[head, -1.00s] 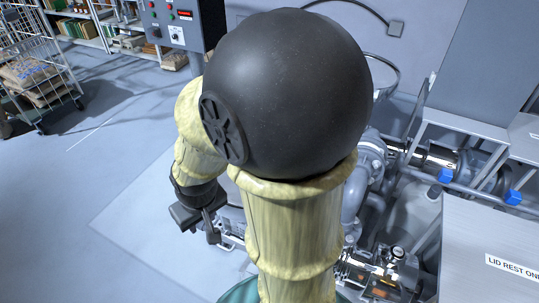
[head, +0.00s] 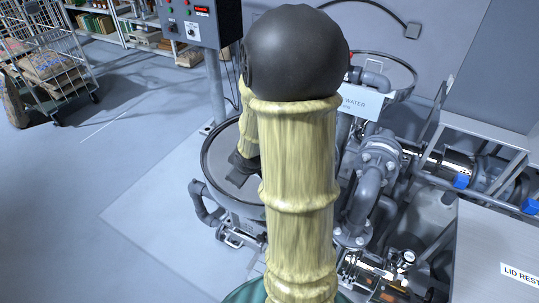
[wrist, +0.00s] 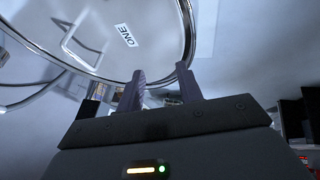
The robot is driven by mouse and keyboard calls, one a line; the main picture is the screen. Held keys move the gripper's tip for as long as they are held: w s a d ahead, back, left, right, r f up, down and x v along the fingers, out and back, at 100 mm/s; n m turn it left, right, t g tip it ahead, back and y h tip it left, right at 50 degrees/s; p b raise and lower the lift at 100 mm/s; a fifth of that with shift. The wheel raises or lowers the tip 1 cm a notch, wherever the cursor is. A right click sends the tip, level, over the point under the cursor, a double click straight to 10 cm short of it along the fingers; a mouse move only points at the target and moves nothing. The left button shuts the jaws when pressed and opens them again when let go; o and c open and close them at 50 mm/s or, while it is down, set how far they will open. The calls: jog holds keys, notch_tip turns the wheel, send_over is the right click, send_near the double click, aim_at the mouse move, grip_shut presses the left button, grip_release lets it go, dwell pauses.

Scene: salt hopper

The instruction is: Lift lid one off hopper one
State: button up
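Lid one (wrist: 118,50) shows in the wrist view as a pale round plate with a metal rim, a "ONE" label and a bar handle (wrist: 75,40). My gripper (wrist: 160,72) is open there, two fingers apart with nothing between them. The fingertips are close to the lid's rim in the picture and apart from the handle. In the head view, hopper one (head: 207,165) stands behind my arm, its round top partly hidden. My gripper (head: 241,168) is a dark shape over that top, mostly hidden by my arm.
A bench marked "LID REST" (head: 480,245) is at the lower right. Pipes and valves (head: 372,185) stand right of my arm. A control panel (head: 200,22) is behind the hopper, and a wire cart with sacks (head: 50,65) is at the upper left. Floor on the left is clear.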

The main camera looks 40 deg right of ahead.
jog(key=d+f+n, duration=0.1)
jog(key=d, duration=0.1)
jog(key=w+d+t, duration=0.1)
jog(key=d, duration=0.2)
jog(key=d+f+n+t+b, duration=0.1)
jog(key=d, duration=0.2)
jog(key=shift+w+f+n, duration=0.3)
jog(key=shift+w+f, duration=0.05)
jog(key=d+t, duration=0.1)
jog(key=d, duration=0.1)
jog(key=d+f+n+t, duration=0.1)
jog(key=d, duration=0.1)
jog(key=s+d+n+y+b, duration=0.1)
jog(key=d, duration=0.1)
jog(key=shift+f+t, duration=0.15)
jog(key=shift+t, duration=0.25)
jog(key=s+d+n+t, duration=0.1)
jog(key=s+d, duration=0.1)
jog(key=s+d+n+t, duration=0.1)
jog(key=s+d+t, duration=0.1)
jog(key=s+d+n+t+y+b, duration=0.1)
jog(key=s+d, duration=0.1)
jog(key=shift+d+r, duration=0.15)
jog(key=shift+r, duration=0.2)
jog(key=shift+s+d+r+n+t, duration=0.1)
jog(key=shift+s+r+n+t, duration=0.1)
jog(key=shift+s+n+t, duration=0.15)
jog(key=shift+w, duration=0.1)
